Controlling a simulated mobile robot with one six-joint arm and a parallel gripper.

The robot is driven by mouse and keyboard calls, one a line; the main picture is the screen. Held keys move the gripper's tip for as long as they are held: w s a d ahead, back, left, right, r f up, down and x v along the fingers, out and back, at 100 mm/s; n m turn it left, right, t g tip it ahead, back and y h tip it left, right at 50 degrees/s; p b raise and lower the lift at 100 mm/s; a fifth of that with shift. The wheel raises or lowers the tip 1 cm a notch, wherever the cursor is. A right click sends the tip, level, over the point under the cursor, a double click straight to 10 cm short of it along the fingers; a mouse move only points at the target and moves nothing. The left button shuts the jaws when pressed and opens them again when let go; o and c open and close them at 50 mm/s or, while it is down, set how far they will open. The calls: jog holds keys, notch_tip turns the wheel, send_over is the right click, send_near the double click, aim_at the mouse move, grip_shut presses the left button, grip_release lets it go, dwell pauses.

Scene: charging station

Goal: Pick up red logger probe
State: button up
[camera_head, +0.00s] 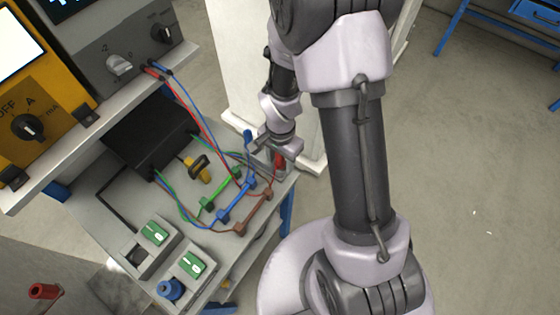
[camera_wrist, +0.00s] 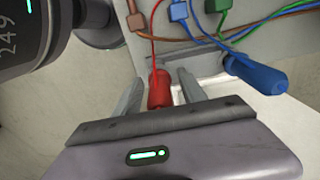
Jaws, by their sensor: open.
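The red logger probe (camera_wrist: 160,90) shows in the wrist view between the two fingers of my gripper (camera_wrist: 160,92), with a red cable running up from it. My gripper is open, one finger on each side of the probe; I cannot tell whether either touches it. In the head view my gripper (camera_head: 266,153) is at the far right corner of the grey bench, and part of the red probe (camera_head: 280,160) shows beside it. The lower end of the probe is hidden by the gripper body in the wrist view.
A blue probe (camera_wrist: 258,76) sits close on the right in the wrist view. Blue, green and brown cables with clips cross the bench (camera_head: 110,205). A black box (camera_head: 150,135), a yellow-handled part (camera_head: 198,168) and green-switched blocks (camera_head: 154,233) stand on it. Meters stand on the shelf above.

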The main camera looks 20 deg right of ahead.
jog(key=shift+f, duration=0.1)
grip_shut()
